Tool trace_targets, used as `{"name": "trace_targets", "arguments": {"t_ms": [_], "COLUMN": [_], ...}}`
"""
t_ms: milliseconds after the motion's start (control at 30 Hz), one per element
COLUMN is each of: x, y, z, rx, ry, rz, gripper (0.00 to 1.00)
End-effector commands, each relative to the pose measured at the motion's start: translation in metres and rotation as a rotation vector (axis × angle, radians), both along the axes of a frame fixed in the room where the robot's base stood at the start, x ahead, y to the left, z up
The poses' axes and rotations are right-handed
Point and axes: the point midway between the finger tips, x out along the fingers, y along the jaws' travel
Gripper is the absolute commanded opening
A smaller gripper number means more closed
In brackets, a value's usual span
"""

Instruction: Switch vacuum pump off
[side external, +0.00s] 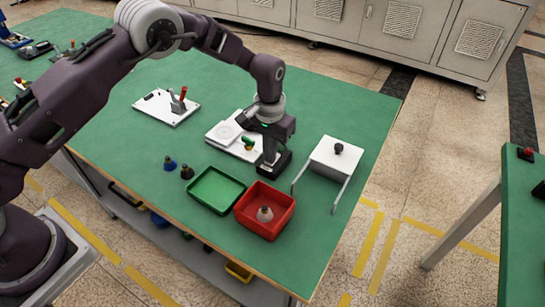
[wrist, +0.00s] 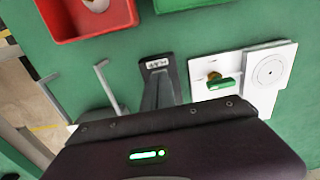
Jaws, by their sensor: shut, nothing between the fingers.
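I cannot tell which fixture is the vacuum pump's switch. My gripper (side external: 271,168) is shut and empty, pointing down beside the valve. In the wrist view my gripper (wrist: 156,64) is left of the handle, apart from it. My wrist hides part of the plate in the side view.
A green tray (side external: 196,201) and a red bin (side external: 242,222) holding a small item stand in front. A white panel with a black knob (side external: 339,148) and two rails is right.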

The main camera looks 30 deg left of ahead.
Motion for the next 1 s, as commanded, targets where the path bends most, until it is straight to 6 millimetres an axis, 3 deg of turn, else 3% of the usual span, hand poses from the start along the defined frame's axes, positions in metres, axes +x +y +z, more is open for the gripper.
{"name": "trace_targets", "arguments": {"t_ms": [633, 1000], "x": [0.000, 0.000], "y": [0.000, 0.000], "z": [0.064, 0.069], "rx": [-0.001, 0.000], "ry": [-0.002, 0.000], "rz": [0.000, 0.000], "gripper": [0.00, 0.00]}}
